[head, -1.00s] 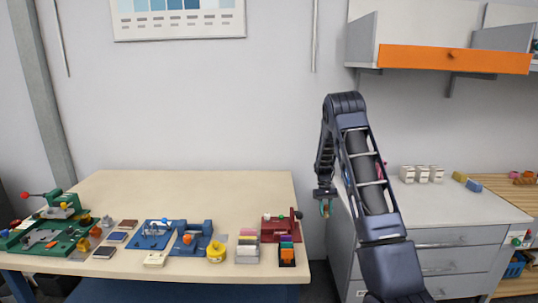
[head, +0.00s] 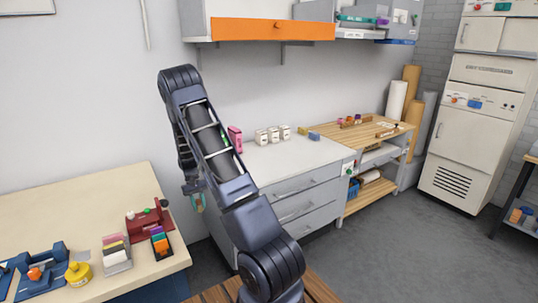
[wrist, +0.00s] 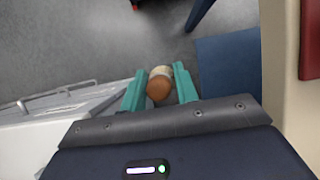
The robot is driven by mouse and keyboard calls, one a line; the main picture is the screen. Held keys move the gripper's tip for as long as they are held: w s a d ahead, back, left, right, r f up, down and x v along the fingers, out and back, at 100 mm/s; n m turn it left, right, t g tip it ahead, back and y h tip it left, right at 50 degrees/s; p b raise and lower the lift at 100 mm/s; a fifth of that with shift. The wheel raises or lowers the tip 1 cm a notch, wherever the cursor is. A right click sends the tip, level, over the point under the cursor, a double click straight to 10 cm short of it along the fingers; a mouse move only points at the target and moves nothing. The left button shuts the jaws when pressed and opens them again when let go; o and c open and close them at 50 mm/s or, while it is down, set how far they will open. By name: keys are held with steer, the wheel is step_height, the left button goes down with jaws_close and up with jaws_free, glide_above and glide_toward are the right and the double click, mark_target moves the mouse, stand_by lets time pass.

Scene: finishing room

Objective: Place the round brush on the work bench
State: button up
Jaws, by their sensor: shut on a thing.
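My gripper (head: 197,202) hangs in the gap between the cream table and the white-topped drawer cabinet. In the wrist view its two teal fingers (wrist: 159,88) are shut on the round brush (wrist: 158,84), which shows a rounded brown end and a pale band. The rest of the brush is hidden or too small to make out. Which surface is the work bench is not marked. A wood-topped bench (head: 357,138) with a lower shelf stands at the right, beyond the cabinet. The cream table (head: 60,215) at the left also has a wide bare area.
The drawer cabinet (head: 283,165) has a mostly clear top, with white containers (head: 273,135) at the back. Small tools and blocks stand on the cream table's front. An orange-fronted shelf (head: 270,29) hangs above the cabinet. Grey floor (head: 400,235) is open at the right.

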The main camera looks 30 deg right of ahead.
step_height(320, 180, up, 26)
steer(key=shift+w+f, duration=0.15)
steer(key=shift+f, duration=0.1)
steer(key=w+d+m+y, duration=0.1)
steer(key=w+d+m, duration=0.2)
steer(key=w+d, duration=0.1)
steer(key=w+d+m+y, duration=0.1)
steer(key=w+d+m, duration=0.2)
steer(key=w+d, duration=0.1)
steer(key=shift+w+d+f+m+t+y, duration=0.2)
steer(key=shift+w+m+t+y, duration=0.1)
steer(key=shift+w+m+t, duration=0.1)
steer(key=m+t+h, duration=0.3)
steer(key=m+t, duration=0.6)
steer(key=m, duration=2.2)
glide_above(264, 157)
steer(key=s, duration=0.2)
steer(key=f, duration=2.4)
steer(key=shift+w+d+f, duration=0.1)
steer(key=shift+w+f, duration=0.15)
steer(key=shift+f, duration=0.15)
steer(key=o, duration=1)
steer(key=shift+f, duration=0.1)
steer(key=shift+c, duration=0.2)
